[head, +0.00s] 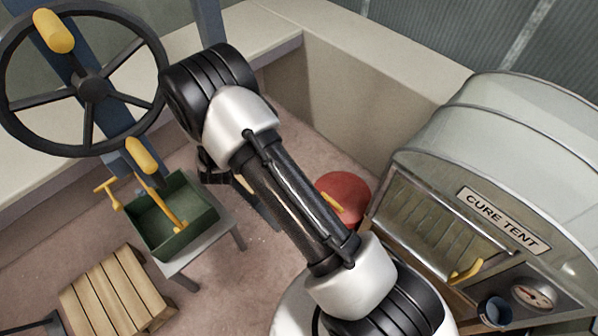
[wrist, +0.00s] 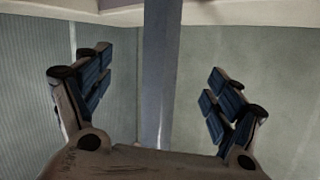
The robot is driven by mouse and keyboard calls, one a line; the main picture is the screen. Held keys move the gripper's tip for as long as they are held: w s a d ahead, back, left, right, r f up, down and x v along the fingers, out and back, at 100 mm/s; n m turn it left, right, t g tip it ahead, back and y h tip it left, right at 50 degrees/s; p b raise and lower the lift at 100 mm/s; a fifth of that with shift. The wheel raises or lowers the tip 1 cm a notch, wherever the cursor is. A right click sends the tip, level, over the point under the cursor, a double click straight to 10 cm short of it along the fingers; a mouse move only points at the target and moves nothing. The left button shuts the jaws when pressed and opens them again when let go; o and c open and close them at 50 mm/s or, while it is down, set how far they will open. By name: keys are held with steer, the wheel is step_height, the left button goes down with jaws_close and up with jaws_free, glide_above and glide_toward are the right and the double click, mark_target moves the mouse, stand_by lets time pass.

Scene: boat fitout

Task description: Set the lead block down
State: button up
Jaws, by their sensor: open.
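I cannot make out the lead block in either view. My gripper (wrist: 157,78) is open in the wrist view, its two padded fingers wide apart with nothing between them. Behind the fingers are a blue-grey post and pale walls. In the head view only a dark part of my gripper (head: 212,170) shows below the arm's far joint, close to the right rear of the green tray. The arm hides some of the floor and whatever is behind it.
A green tray (head: 206,193) with a yellow-handled tool stands on a grey stand. A slatted wooden platform (head: 112,293) is at lower left, a black handwheel (head: 92,90) at upper left. A red round object (head: 346,196) is behind my arm. The cure tent (head: 500,150) fills the right.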

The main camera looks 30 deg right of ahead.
step_height(320, 180, up, 13)
steer(key=s+a+n+g+y, duration=0.1)
steer(key=s+a+g+y, duration=0.1)
steer(key=y, duration=0.2)
steer(key=s+r+n+g+y, duration=0.2)
steer(key=s+r, duration=0.7)
steer(key=s, duration=0.1)
steer(key=s+d+r+n+g, duration=0.1)
steer(key=s+d+g, duration=0.1)
steer(key=s, duration=1.4)
steer(key=s+d+r+n+g+h, duration=0.1)
steer(key=s+d+g, duration=0.2)
steer(key=s, duration=1.3)
steer(key=shift+s+d+r+n, duration=0.2)
steer(key=shift+d+n, duration=0.1)
steer(key=shift+d, duration=0.55)
steer(key=shift+w, duration=0.1)
steer(key=shift+c, duration=0.5)
